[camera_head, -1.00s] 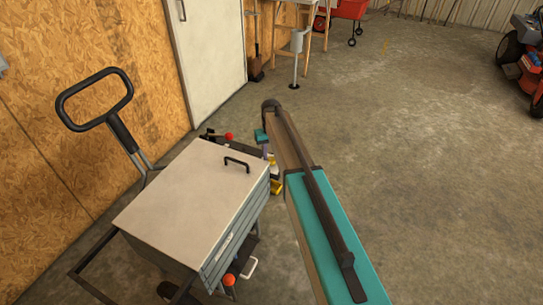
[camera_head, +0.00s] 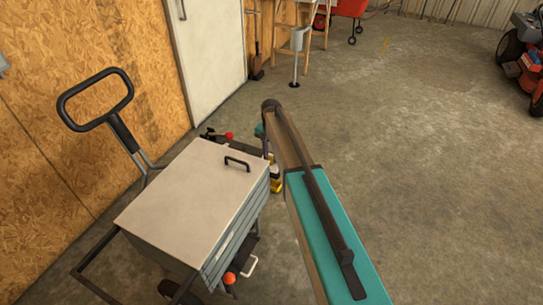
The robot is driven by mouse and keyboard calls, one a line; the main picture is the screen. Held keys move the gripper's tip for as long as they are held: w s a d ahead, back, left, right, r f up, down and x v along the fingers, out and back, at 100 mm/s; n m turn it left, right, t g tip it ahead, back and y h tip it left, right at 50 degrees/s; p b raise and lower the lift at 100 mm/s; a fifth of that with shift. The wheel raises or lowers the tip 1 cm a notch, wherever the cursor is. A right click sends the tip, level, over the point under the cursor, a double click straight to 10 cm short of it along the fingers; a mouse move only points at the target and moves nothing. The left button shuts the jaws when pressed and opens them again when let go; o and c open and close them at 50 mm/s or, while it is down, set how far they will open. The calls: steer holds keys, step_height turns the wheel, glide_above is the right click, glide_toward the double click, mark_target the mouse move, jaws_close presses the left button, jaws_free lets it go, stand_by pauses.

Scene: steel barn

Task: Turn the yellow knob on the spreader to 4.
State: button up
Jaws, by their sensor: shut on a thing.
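A small yellow part (camera_head: 275,185) with dark pieces around it shows in the head view, between the right edge of a grey box and my arm. It is too small and too covered to tell whether it is the yellow knob. I cannot make out a spreader, a dial or any numbers. My teal and brown arm reaches from the lower right to the middle and bends down behind the box's far right corner. My gripper is hidden behind the arm and box, so its hold cannot be seen.
The grey box has a flat lid (camera_head: 188,195) and a black lid handle. A looped black handle (camera_head: 95,99) rises at left, beside a wooden wall. A red wheeled cart (camera_head: 351,9) stands at the back, an orange machine (camera_head: 527,65) at upper right. The concrete floor on the right is clear.

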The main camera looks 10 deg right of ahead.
mark_target(271, 159)
steer(key=shift+s, duration=0.2)
stand_by(0.3)
steer(key=o, duration=1.1)
steer(key=shift+w, duration=0.1)
steer(key=shift+c, duration=0.2)
steer(key=shift+r, duration=0.1)
step_height(271, 159, up, 14)
steer(key=b, duration=0.1)
steer(key=shift+f, duration=0.2)
